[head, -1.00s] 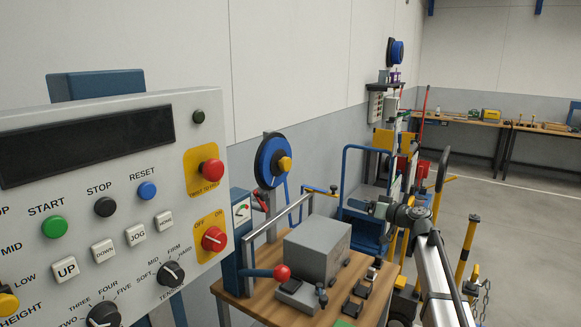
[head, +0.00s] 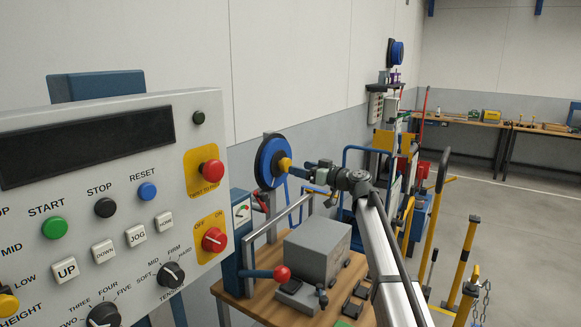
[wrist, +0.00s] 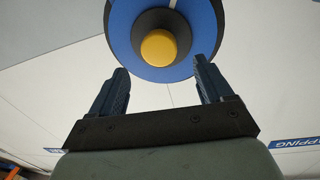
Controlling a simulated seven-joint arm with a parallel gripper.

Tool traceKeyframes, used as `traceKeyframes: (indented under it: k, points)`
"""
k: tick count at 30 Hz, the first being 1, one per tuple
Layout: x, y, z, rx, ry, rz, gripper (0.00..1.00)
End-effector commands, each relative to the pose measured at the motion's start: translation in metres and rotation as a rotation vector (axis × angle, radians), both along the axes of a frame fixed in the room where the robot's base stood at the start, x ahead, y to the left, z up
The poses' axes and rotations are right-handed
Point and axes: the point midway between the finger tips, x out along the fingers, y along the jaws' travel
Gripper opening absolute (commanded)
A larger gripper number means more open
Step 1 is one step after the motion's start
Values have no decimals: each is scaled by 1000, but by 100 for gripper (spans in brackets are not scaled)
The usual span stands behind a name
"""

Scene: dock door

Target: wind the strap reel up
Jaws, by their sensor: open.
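The strap reel (head: 266,164) is a blue disc with a dark hub and a yellow knob (head: 284,164) at its centre, mounted on a grey post by the wall. In the wrist view the reel (wrist: 190,64) fills the top, with its yellow knob (wrist: 159,47) facing me. My gripper (head: 305,169) is just right of the knob in the head view. In the wrist view my gripper (wrist: 163,80) is open, its two dark fingers spread below and to either side of the knob. Nothing is between the fingers, and they look apart from the knob.
A control panel (head: 85,240) with buttons and dials fills the left. Below the reel, a wooden bench (head: 250,303) carries a grey box (head: 318,248), a metal rail and a red-knobbed lever (head: 282,273). Another blue reel (head: 397,52) hangs farther back. Open floor lies to the right.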

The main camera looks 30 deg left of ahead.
Motion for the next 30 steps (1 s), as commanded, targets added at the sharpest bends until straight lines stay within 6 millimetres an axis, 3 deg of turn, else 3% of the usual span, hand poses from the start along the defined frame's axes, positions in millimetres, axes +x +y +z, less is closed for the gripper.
traceKeyframes:
  k: [3, 12, 25, 30]
  points:
    - [3, 22, 0, -1, 1, 2, 80]
    - [5, 53, 0, -1, 1, 1, 80]
    - [5, 57, -1, -1, 1, -1, 79]
    - [5, 57, -1, -1, 1, -1, 62]
